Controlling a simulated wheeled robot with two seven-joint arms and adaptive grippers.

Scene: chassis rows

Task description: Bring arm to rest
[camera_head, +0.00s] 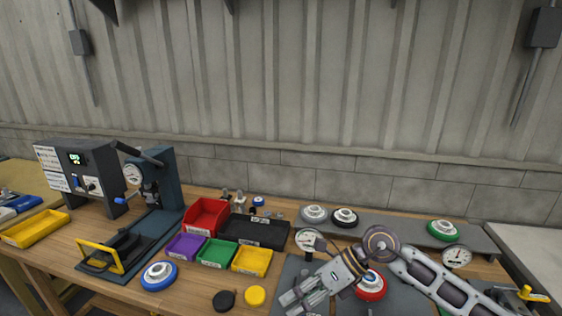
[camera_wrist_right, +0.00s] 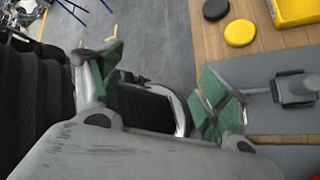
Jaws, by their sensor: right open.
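My right arm comes into the head view from the lower right. Its gripper (camera_head: 305,297) is over the front of the bench, by the grey mat. In the right wrist view the right gripper (camera_wrist_right: 150,90) shows two green-padded fingers spread wide with nothing between them. Beyond them are the grey floor (camera_wrist_right: 160,30) and dark parts that look like my own body. A grey gauge stand (camera_wrist_right: 292,90) on the mat is beside the right finger in that view. My left gripper is in neither view.
A red-rimmed wheel (camera_head: 370,287) is close by the right arm. A yellow disc (camera_head: 255,296) and a black disc (camera_head: 224,300) lie left of the gripper. Coloured bins, such as the yellow bin (camera_head: 252,261), stand behind. A blue-rimmed wheel (camera_head: 159,275) lies further left.

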